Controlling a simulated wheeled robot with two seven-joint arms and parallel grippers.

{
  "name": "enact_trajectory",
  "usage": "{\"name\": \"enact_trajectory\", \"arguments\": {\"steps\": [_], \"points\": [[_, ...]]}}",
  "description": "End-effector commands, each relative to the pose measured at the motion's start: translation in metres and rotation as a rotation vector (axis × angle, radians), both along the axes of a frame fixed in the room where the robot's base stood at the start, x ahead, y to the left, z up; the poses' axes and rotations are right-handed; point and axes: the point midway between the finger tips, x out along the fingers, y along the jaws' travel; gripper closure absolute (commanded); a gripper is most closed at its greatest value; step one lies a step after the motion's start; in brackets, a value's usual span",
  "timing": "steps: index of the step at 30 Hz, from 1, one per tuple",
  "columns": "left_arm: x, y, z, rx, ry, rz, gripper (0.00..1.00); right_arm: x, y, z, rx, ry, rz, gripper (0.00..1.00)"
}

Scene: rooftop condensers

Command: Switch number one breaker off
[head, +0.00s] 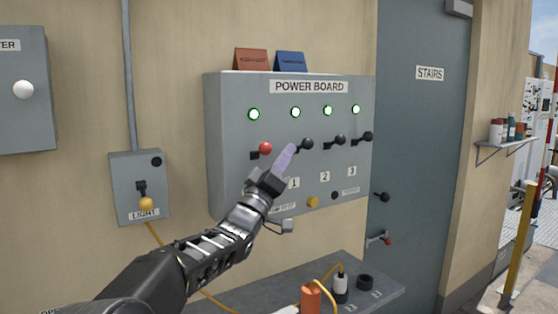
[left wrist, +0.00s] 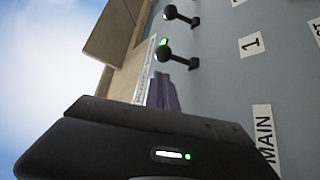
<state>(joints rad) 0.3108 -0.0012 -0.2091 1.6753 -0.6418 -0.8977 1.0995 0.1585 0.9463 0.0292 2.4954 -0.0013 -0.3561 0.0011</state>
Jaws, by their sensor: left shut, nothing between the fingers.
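The grey power board (head: 232,185) hangs on the wall. Its number one breaker (head: 307,144) is a black-knobbed lever above the label "1", under a lit green lamp (head: 295,112). A red-knobbed lever (head: 265,148) is to its left. My left gripper (head: 287,157) is shut and empty, its purple fingers in front of the board between these two levers. The fingertips are close beside the number one lever; I cannot tell whether they touch. In the left wrist view the purple fingers (left wrist: 165,93) point toward a black knob (left wrist: 163,53). My right gripper is out of view.
Breakers two (head: 340,139) and three (head: 367,136) stand close to the right, lamps lit. A yellow knob (head: 313,202) is low on the board. A light switch box (head: 125,180) is left. A bench (head: 255,281) with plugs is below. A stairs door (head: 420,150) is right.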

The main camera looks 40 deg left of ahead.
Motion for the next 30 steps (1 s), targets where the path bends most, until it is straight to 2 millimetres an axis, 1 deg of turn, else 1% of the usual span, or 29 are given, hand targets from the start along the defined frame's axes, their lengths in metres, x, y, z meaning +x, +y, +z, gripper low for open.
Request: {"name": "enact_trajectory", "arguments": {"steps": [1,3,6,9,20,30], "points": [[0.008,0.001,0.008,-0.001,0.001,-0.001,1.00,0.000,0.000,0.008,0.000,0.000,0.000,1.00],[0.016,0.002,0.013,0.000,0.000,-0.002,1.00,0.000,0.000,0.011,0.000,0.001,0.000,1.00],[0.024,0.003,0.017,0.000,0.000,-0.002,1.00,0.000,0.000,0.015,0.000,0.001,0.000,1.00],[0.028,0.004,0.019,0.001,0.000,-0.001,1.00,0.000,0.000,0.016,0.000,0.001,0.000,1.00],[0.029,0.004,0.018,0.001,-0.001,-0.001,1.00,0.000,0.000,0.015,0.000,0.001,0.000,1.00],[0.028,0.003,0.014,0.044,-0.013,0.000,1.00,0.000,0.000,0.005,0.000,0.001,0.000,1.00]]}}
